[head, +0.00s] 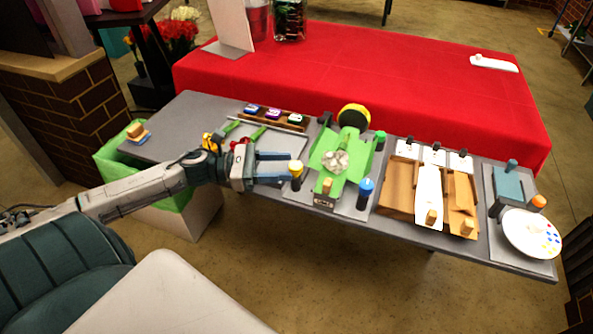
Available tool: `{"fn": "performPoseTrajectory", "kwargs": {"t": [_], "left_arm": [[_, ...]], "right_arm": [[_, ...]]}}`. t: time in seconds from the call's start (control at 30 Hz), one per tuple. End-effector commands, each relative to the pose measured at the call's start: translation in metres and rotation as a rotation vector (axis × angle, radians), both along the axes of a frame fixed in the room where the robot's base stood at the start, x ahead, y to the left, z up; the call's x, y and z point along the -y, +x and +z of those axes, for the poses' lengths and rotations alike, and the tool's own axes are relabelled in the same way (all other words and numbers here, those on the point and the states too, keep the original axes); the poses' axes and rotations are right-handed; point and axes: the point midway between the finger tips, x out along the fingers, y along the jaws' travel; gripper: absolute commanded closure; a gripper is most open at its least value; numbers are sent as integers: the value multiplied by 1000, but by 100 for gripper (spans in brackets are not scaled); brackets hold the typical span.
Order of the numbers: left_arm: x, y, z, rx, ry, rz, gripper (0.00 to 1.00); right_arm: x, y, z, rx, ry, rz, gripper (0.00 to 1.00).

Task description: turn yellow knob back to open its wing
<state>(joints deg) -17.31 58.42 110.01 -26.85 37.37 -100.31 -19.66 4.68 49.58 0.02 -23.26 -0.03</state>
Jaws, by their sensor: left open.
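The yellow knob (296,169) stands upright at the left front corner of the wrapping fixture, with a dark lower part. My left gripper (289,167) comes in from the left, its two blue-grey fingers open and pointing right. The fingertips are right at the yellow knob; I cannot tell whether they touch it. The green wings (324,148) of the fixture are spread around a whitish crumpled bundle (336,161). Which wing belongs to the yellow knob cannot be told. My right gripper is out of view.
A blue knob (366,186) and a green knob (380,137) stand on the fixture's right side. A yellow-black disc (354,116) is behind it. Cardboard trays (398,186) and a white plate (531,233) lie to the right. Flowers and a tray (273,143) are behind my gripper.

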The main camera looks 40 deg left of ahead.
Motion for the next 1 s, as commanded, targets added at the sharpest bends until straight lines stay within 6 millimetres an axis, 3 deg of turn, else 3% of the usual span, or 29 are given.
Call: {"fn": "performPoseTrajectory", "kwargs": {"t": [0.1,0.4,0.8,0.83,1.0], "left_arm": [[11,9,0,6,-3,2,52],[29,21,2,2,-2,1,52],[32,24,1,-1,1,2,52],[32,24,1,-1,1,2,54],[32,24,1,-1,1,2,87]], "right_arm": [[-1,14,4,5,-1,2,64],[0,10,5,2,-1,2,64],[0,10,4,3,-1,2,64],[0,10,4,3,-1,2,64],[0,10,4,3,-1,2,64]]}}
